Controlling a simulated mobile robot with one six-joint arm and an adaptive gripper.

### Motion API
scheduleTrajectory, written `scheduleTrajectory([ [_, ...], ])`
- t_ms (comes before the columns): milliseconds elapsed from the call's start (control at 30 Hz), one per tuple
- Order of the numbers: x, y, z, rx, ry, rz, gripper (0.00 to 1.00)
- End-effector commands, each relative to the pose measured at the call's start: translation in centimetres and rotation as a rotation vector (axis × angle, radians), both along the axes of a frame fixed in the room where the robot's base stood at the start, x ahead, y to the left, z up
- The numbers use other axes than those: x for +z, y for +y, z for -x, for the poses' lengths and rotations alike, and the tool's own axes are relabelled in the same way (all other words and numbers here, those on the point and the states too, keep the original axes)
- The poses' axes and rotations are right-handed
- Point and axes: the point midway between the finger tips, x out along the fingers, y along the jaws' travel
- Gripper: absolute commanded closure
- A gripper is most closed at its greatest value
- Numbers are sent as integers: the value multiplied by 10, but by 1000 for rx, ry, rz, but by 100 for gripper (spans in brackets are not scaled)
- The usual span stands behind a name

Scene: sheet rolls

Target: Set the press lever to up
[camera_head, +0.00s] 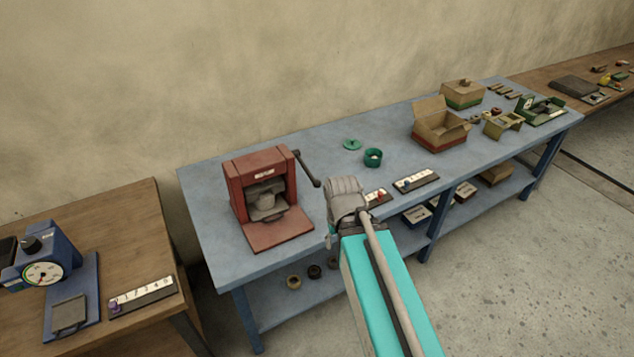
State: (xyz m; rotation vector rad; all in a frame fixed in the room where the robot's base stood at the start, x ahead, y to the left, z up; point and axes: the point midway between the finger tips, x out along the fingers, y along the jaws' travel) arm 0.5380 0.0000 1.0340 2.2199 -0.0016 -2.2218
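The red press (262,195) stands on the left part of the blue table. Its front is open, with a grey piece inside and a red plate in front. The dark press lever (308,169) is on the press's right side. It slopes down to the right from near the top of the press and ends in a dark knob. My arm comes up from the bottom, and its grey end (345,200) is right of the press, apart from the lever in the picture. The fingers cannot be made out, so I cannot tell if my gripper is open or holds anything.
The blue table (215,225) also carries a green round container (373,157), its lid (352,144), numbered strips (416,181) and an open cardboard box (440,128). A wooden table (120,225) with a blue dial device (45,262) stands at left. The table behind the press is clear.

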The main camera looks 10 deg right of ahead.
Motion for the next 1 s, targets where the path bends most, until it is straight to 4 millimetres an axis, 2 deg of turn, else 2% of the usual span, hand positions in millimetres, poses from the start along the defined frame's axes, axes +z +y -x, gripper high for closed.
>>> scheduleTrajectory([
  [67, 0, 0, 0, 0, 0, 0, 43],
  [167, -1, 0, 0, -3, -1, -2, 24],
  [200, -2, 0, -1, -8, -3, -6, 22],
  [367, -12, 4, -7, -66, -22, -56, 22],
  [467, -22, 13, -14, -139, -44, -122, 22],
  [733, -55, 29, -52, -521, -104, -444, 22],
  [1000, -67, 29, -100, -996, -71, -866, 22],
])
